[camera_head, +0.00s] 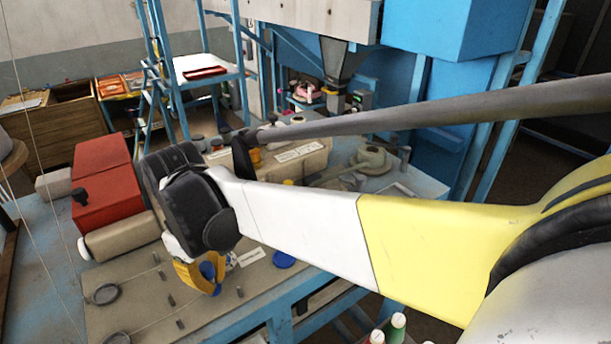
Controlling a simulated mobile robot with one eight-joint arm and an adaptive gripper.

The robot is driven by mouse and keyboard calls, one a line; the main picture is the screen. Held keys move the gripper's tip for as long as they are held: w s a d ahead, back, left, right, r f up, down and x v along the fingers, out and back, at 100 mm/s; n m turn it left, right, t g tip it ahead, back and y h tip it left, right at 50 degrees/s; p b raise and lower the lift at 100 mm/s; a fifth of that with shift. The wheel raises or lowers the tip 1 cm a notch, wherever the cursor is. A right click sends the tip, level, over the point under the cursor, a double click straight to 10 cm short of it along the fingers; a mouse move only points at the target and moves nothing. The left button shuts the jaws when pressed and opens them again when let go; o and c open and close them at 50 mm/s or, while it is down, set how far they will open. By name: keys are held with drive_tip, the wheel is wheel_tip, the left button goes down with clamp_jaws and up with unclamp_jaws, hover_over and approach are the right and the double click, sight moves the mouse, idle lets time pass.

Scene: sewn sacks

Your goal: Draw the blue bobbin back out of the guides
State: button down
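My gripper (214,290) has yellow fingers and hangs low over the beige board (140,314), left of the picture's middle. A small blue thing (208,270) shows at the fingers, partly hidden by them; it may be the blue bobbin. I cannot tell whether the fingers touch it or are shut on it. A flat round blue piece (283,260) lies apart, to the right, near the board's edge. Several short grey pegs, possibly the guides, stand on the board, one of them left of the gripper (171,300). My arm hides part of the table behind.
A red machine (105,185) with beige rollers stands left of my wrist. Grey rings (106,293) lie at the board's left. A beige block (290,160) stands behind my arm. Bottles (397,327) are below at the front right. The board's front left is mostly open.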

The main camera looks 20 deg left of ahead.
sight(106, 337)
drive_tip(key=shift+s+a, duration=0.65)
drive_tip(key=shift+s, duration=0.3)
drive_tip(key=shift+s+a, duration=0.7)
drive_tip(key=shift+s, duration=0.2)
drive_tip(key=shift+s+a, duration=0.65)
drive_tip(key=shift+s, duration=0.3)
drive_tip(key=shift+s+a, duration=0.65)
drive_tip(key=shift+s, duration=0.35)
drive_tip(key=shift+s+a+b, duration=0.3)
drive_tip(key=shift+s+a, duration=0.25)
drive_tip(key=shift+a, duration=0.15)
drive_tip(key=shift+s+a+b, duration=0.1)
drive_tip(key=shift+s+a, duration=0.75)
drive_tip(key=shift+s, duration=0.25)
drive_tip(key=shift+s+a+b, duration=0.15)
drive_tip(key=shift+s+a, duration=0.75)
drive_tip(key=shift+s, duration=0.25)
drive_tip(key=shift+s+a+b, duration=0.1)
drive_tip(key=shift+s+a, duration=0.75)
drive_tip(key=shift+s, duration=0.25)
drive_tip(key=shift+f+b, duration=0.55)
drive_tip(key=c, duration=1.5)
unclamp_jaws()
